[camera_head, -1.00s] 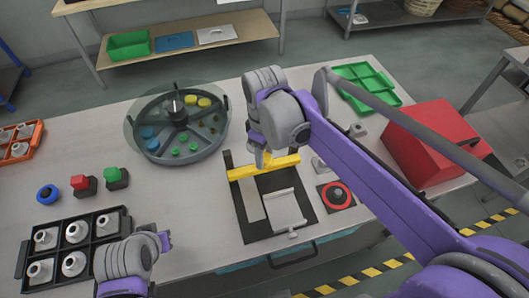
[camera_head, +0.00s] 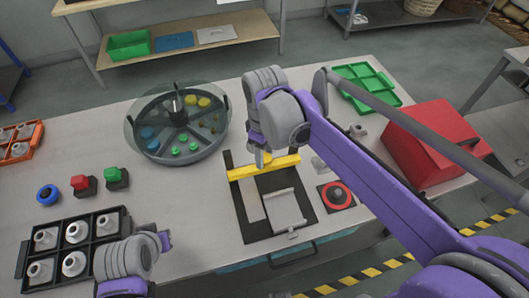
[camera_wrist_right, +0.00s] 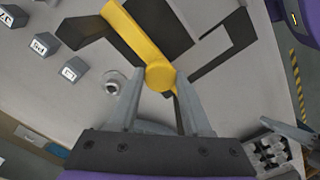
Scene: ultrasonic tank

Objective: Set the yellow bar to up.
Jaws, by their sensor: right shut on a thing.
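The yellow bar (camera_head: 277,167) lies across the black frame (camera_head: 244,225) near the middle of the table in the head view. It spans the two black uprights of the frame. My right gripper (camera_head: 262,158) is at the bar and hides part of it. In the right wrist view the bar (camera_wrist_right: 137,32) runs from the upper left to a round end between the fingers. My right gripper (camera_wrist_right: 160,95) is shut on the bar there. My left gripper (camera_head: 165,241) is at the lower left, beside the black tray; its fingers are too small to judge.
A round divided dish (camera_head: 148,152) with coloured pieces stands left of the frame. A red button (camera_head: 337,195) and a red box (camera_head: 425,140) are to the right. A black tray (camera_head: 100,217) of white parts is at the front left.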

